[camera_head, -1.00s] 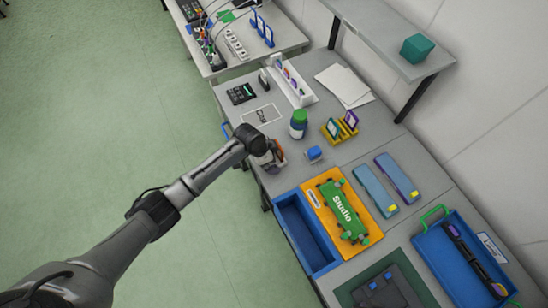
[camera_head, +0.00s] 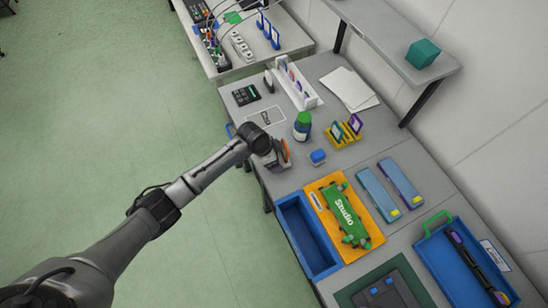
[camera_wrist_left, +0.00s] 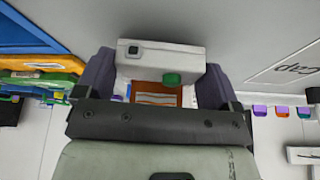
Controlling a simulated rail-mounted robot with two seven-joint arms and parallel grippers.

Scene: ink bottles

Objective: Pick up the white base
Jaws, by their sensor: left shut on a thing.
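My left gripper (camera_head: 279,157) is at the near left edge of the table, beside the blue tray. In the left wrist view its two dark purple-grey fingers (camera_wrist_left: 158,78) are shut on the white base (camera_wrist_left: 160,55), a pale block with a small dark square on its face. An orange-brown panel (camera_wrist_left: 157,95) with pale stripes and a green piece (camera_wrist_left: 172,78) show just below the block, between the fingers. In the head view the gripper and arm largely hide the base. Whether it is clear of the table I cannot tell. My right gripper is not in view.
A green-capped bottle (camera_head: 303,122) and small blue block (camera_head: 318,157) stand close right of the gripper. The blue tray (camera_head: 291,203) and orange board (camera_head: 368,188) are in front. A marked pad (camera_head: 253,116) lies behind. A shelf (camera_head: 372,27) overhangs the back.

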